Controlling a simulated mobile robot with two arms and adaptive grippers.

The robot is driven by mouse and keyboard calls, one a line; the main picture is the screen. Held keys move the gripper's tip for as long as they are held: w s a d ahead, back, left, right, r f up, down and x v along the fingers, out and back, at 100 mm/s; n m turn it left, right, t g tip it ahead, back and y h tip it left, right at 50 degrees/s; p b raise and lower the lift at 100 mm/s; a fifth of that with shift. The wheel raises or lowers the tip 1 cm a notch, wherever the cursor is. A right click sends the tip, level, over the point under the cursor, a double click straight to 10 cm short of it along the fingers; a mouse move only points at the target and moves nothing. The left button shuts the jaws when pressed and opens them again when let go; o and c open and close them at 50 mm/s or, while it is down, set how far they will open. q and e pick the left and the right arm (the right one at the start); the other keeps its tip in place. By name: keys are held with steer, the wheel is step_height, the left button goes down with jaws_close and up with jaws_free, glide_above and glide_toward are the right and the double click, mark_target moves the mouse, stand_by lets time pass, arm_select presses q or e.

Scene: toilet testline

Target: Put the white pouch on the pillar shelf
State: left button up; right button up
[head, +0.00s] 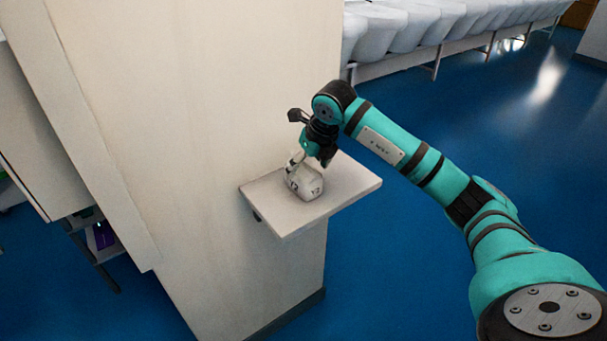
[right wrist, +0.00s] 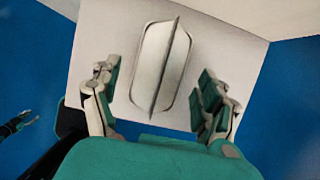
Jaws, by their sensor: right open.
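The white pouch (head: 306,183) sits on the pillar shelf (head: 350,187), a small pale board fixed to the side of the pillar. Dark marks show on the pouch's faces. My right gripper (head: 309,160) is just above and behind the pouch in the head view and partly covers its top. In the right wrist view the pouch (right wrist: 161,66) lies on the shelf (right wrist: 235,50) with its seam ridge upward. The right gripper (right wrist: 158,105) is open, its fingers apart on either side, with clear gaps to the pouch.
The wide pale pillar (head: 200,120) rises directly behind the shelf. White toilet bowls (head: 410,25) stand in a row on a rack at the back. A dark-framed rack with a purple item (head: 103,235) is at the left. The blue floor (head: 400,270) is open around the shelf.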

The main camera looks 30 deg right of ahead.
steer(key=b+v, duration=0.1)
steer(key=v, duration=0.7)
steer(key=shift+a, duration=0.1)
